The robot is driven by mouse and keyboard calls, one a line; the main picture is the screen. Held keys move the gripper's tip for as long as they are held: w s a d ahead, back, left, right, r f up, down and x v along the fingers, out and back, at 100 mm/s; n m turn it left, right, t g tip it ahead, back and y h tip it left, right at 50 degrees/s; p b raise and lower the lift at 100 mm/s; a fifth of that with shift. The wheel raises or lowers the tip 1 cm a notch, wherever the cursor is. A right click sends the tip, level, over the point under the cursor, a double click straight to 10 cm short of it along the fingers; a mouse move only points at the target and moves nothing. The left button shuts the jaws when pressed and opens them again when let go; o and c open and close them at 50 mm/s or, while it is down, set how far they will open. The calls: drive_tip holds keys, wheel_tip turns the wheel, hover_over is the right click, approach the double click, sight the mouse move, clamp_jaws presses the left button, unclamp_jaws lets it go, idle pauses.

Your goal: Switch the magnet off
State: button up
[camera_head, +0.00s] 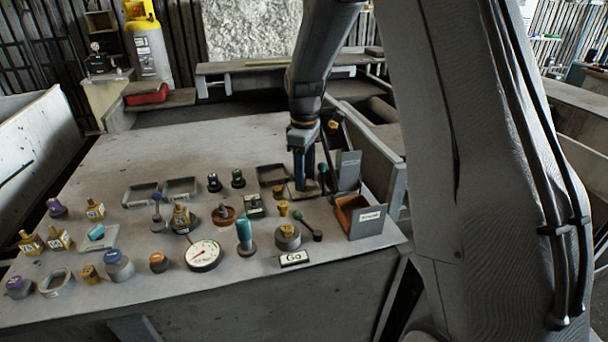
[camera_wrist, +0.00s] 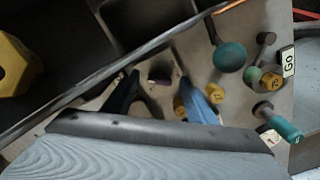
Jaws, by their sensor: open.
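No part is clearly marked as the magnet, and I cannot tell which one it is. Candidates with levers or knobs stand at the bench's right side. A blue-green ball lever (camera_head: 322,170) stands right beside my gripper (camera_head: 303,188); a teal ball shows large in the wrist view (camera_wrist: 229,57).
Brass pieces (camera_head: 279,192) stand close left of my gripper. An orange-lined bin (camera_head: 358,215) and grey upright plate (camera_head: 348,170) are close right. A GO sign (camera_head: 294,258), gauge (camera_head: 203,255) and several knobs crowd the front. The bench's back left (camera_head: 160,150) is clear.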

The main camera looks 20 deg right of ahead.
drive_tip(key=shift+f, duration=0.6)
drive_tip(key=c, duration=1.1)
drive_tip(key=shift+n, duration=0.3)
drive_tip(key=n+p, duration=0.1)
drive_tip(key=n, duration=0.5)
drive_tip(key=shift+w, duration=0.15)
drive_tip(key=n, duration=0.3)
drive_tip(key=shift+w+n, duration=0.1)
drive_tip(key=shift+n, duration=0.2)
drive_tip(key=shift+w+n, duration=0.1)
drive_tip(key=shift+n, duration=1.7)
drive_tip(key=shift+o, duration=0.2)
